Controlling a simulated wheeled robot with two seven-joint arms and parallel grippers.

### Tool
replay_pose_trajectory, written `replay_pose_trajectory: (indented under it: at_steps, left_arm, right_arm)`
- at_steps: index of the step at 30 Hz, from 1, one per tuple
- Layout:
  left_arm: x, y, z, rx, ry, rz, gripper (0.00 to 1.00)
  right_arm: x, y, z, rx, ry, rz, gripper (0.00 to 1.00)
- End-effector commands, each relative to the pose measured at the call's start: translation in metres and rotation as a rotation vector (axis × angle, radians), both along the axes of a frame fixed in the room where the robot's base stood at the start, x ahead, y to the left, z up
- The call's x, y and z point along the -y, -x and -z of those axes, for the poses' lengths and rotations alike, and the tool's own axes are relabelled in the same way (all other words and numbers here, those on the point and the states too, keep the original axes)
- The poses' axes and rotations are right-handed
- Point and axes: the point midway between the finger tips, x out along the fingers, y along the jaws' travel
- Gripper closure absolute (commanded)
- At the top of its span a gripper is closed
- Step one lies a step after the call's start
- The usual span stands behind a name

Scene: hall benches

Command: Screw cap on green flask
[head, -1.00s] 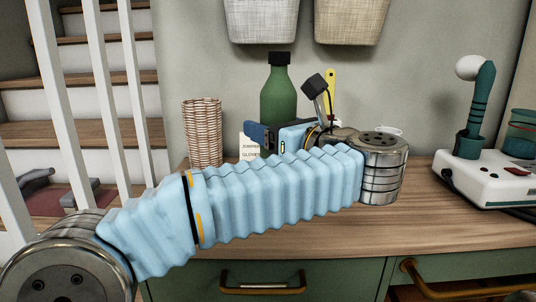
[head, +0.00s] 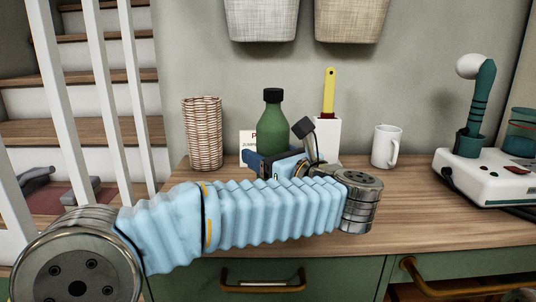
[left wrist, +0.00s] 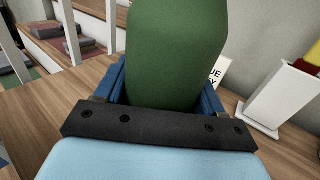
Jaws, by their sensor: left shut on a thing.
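The green flask (head: 271,125) is upright over the back of the bench, with a black cap (head: 272,95) on its neck. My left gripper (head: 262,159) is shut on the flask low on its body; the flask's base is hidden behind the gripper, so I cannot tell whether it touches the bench. In the left wrist view the flask (left wrist: 172,50) fills the space between the blue fingers; its cap is out of that view. I cannot tell how tightly the cap sits. My right gripper is not in view.
A wicker vase (head: 203,135) stands left of the flask, and a printed card (head: 246,140) is close behind it. A white holder (head: 327,135) with a yellow-handled tool (head: 329,92), a white mug (head: 384,147) and a white device (head: 485,178) are to the right. The bench front (head: 420,225) is clear.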

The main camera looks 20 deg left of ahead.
Motion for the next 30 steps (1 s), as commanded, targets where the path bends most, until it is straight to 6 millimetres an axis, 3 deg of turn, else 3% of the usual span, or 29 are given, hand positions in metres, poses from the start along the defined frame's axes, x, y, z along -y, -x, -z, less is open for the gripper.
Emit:
replay_pose_trajectory:
  at_steps: [11,12,16,28,30]
  left_arm:
    - [0.0,0.0,0.003,0.002,0.0,0.0,1.0]
    - [0.0,0.0,0.003,0.0,0.0,0.0,0.29]
    - [0.0,0.0,0.002,0.0,0.0,0.0,0.09]
    - [0.0,0.0,-0.004,-0.001,-0.001,0.0,0.06]
    - [0.009,0.006,0.001,0.001,-0.001,0.005,0.06]
  right_arm:
    - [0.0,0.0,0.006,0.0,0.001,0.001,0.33]
    - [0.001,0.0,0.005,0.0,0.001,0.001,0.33]
    - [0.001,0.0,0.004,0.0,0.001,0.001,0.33]
    - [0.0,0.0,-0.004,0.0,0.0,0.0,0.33]
    - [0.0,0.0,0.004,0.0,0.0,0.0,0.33]
